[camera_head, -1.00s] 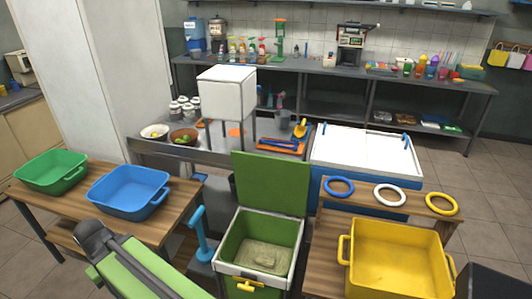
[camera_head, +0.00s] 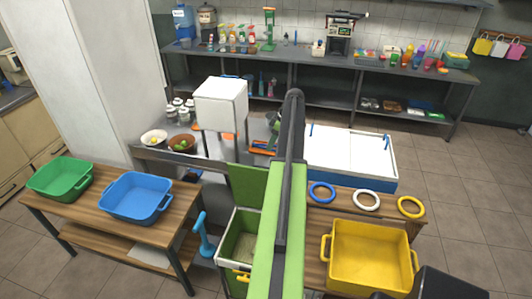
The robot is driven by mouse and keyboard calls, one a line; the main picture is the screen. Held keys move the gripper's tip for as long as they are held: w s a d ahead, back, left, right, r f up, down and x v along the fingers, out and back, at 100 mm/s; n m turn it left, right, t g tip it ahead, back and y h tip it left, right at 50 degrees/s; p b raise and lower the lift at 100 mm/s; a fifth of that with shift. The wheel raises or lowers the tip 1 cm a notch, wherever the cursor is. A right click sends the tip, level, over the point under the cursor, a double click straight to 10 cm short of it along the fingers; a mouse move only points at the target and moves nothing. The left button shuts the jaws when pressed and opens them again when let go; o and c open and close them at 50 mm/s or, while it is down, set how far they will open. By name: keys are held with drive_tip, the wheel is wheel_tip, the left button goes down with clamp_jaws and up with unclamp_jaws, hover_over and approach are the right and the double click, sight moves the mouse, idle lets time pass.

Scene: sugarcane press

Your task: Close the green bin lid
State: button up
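The green bin (camera_head: 227,243) stands at the lower middle between the two wooden tables. Its green lid (camera_head: 243,184) stands up, open, at the bin's back edge. A yellow handle (camera_head: 241,275) shows on the bin's front. My green and dark arm crosses in front of the bin and hides the right part of the bin and lid. Inside the bin a dull greenish fill shows in part. I cannot make out my gripper's fingers in this view.
A wooden table at left holds a green tub (camera_head: 60,180) and a blue tub (camera_head: 136,197). A yellow tub (camera_head: 370,258) and several rings stand on the right table. A blue upright handle (camera_head: 203,238) stands left of the bin. A white-topped chest (camera_head: 350,155) is behind.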

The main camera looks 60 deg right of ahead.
drive_tip(key=s+d+r, duration=0.2)
drive_tip(key=s+d, duration=0.1)
drive_tip(key=d, duration=0.1)
drive_tip(key=b+x, duration=1.6)
drive_tip(key=x, duration=0.2)
drive_tip(key=shift+s+a+f, duration=0.1)
drive_tip(key=shift+a+f, duration=0.05)
drive_tip(key=shift+a, duration=0.05)
clamp_jaws()
idle(0.4)
